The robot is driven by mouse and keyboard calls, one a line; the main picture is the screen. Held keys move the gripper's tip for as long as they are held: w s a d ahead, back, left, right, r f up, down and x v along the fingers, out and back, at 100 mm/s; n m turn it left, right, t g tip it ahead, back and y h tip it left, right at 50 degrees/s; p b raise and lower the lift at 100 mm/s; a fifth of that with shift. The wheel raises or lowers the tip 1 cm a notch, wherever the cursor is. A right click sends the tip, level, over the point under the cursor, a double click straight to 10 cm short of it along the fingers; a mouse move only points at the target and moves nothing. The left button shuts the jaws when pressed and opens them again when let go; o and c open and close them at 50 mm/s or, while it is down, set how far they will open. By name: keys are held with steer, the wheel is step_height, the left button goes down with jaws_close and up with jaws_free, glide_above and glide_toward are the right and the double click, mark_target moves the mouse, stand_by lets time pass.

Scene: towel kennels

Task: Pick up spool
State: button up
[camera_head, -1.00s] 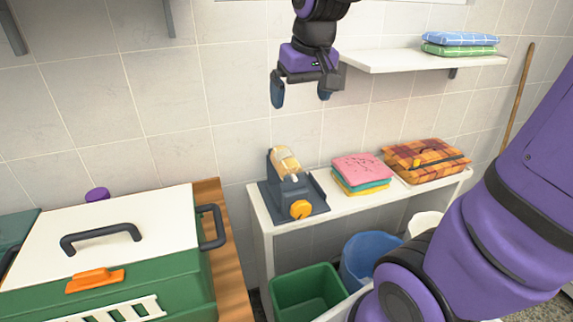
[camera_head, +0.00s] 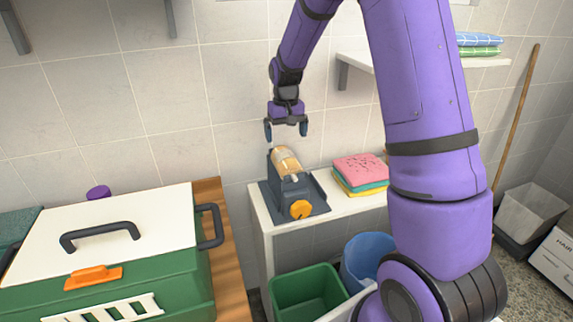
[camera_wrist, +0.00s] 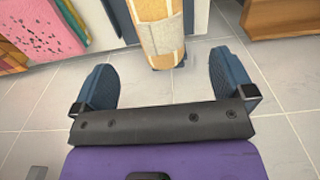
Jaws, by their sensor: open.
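A tan, cream-edged roll, which looks like the spool (camera_head: 287,161), sits on a dark grey holder (camera_head: 284,190) with an orange knob (camera_head: 300,209), on the white shelf unit. My gripper (camera_head: 286,132) is above the spool with its blue fingers spread and pointing down, empty. In the wrist view the spool (camera_wrist: 158,32) shows at the top, between the two fingers and beyond them, with a gap on each side. The fingers appear apart from it. The spool's far side is hidden.
Folded pink, yellow and teal towels (camera_head: 360,172) lie right of the holder. A green kennel with a white lid (camera_head: 130,225) stands left. A green bin (camera_head: 306,290) and a blue bin (camera_head: 362,255) stand below. A wall shelf (camera_head: 354,63) is at upper right.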

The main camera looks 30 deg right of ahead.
mark_target(286, 153)
step_height(286, 153, down, 6)
steer(key=shift+r, duration=0.25)
steer(key=shift+w+d+f, duration=0.1)
steer(key=shift+w+f, duration=0.05)
steer(key=shift+f, duration=0.7)
steer(key=shift+w+d+f, duration=0.1)
steer(key=shift+w+f, duration=0.05)
steer(key=shift+f, duration=0.7)
steer(key=shift+w+d+f, duration=0.1)
steer(key=shift+w+f, duration=0.05)
steer(key=shift+f, duration=0.7)
steer(key=c, duration=1)
